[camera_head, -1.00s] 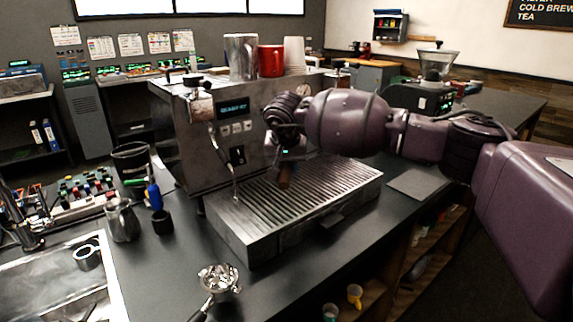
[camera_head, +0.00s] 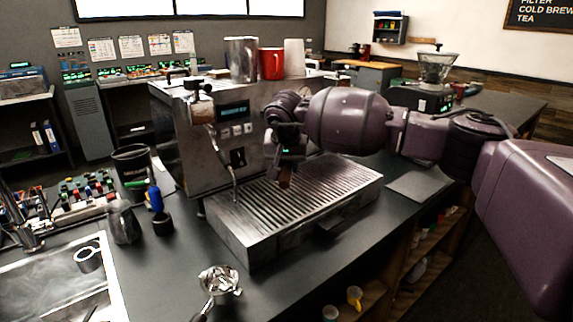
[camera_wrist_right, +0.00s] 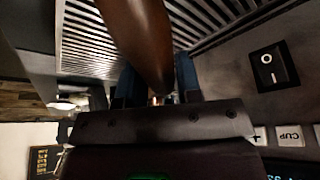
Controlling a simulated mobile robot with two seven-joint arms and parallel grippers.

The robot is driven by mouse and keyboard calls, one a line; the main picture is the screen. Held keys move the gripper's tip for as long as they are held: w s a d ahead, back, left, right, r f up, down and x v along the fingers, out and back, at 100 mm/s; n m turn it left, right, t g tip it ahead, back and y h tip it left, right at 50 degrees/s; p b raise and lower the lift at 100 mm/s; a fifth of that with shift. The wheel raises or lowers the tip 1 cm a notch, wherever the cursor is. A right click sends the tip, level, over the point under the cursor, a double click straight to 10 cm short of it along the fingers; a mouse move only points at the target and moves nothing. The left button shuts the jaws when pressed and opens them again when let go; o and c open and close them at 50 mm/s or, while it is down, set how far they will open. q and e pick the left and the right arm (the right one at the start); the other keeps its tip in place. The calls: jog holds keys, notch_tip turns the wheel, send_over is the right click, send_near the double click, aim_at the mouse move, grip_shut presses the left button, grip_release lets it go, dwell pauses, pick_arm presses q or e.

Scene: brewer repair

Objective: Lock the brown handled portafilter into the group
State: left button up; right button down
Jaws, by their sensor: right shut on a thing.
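The espresso machine (camera_head: 180,130) stands on the dark counter, with its slatted drip tray (camera_head: 330,190) in front. My right gripper (camera_head: 286,170) is at the machine's front, above the drip tray, and my wrist covers the group. The brown handle of the portafilter (camera_head: 285,180) shows just below the fingers. In the right wrist view the brown handle (camera_wrist_right: 145,40) runs between the two dark blue fingers (camera_wrist_right: 158,85), which are shut on it. The portafilter's head and its fit in the group are hidden. My left gripper is not in view.
A second portafilter (camera_head: 218,282) lies at the counter's front edge. A steel pitcher (camera_head: 122,222) and a blue-handled tool (camera_head: 155,197) stand left of the machine. Cups, including a red mug (camera_head: 271,64), sit on top. A grinder (camera_head: 432,80) stands behind my right arm.

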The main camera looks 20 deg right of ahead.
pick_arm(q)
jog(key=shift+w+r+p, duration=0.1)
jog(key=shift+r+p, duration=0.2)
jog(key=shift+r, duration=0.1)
pick_arm(e)
jog(key=shift+r, duration=0.8)
dwell(1.5)
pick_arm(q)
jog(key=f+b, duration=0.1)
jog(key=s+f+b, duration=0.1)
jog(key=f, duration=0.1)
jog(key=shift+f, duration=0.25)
pick_arm(e)
jog(key=d+n+y, duration=0.1)
jog(key=d+n, duration=0.1)
jog(key=n, duration=0.1)
jog(key=d+n+y, duration=0.1)
jog(key=d+n, duration=0.2)
jog(key=n, duration=0.1)
jog(key=shift+s+d+y, duration=0.15)
jog(key=shift+y, duration=0.25)
dwell(0.5)
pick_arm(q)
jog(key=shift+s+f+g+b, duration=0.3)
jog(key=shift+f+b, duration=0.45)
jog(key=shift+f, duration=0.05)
pick_arm(e)
jog(key=shift+d+n, duration=0.45)
jog(key=shift+n, duration=0.35)
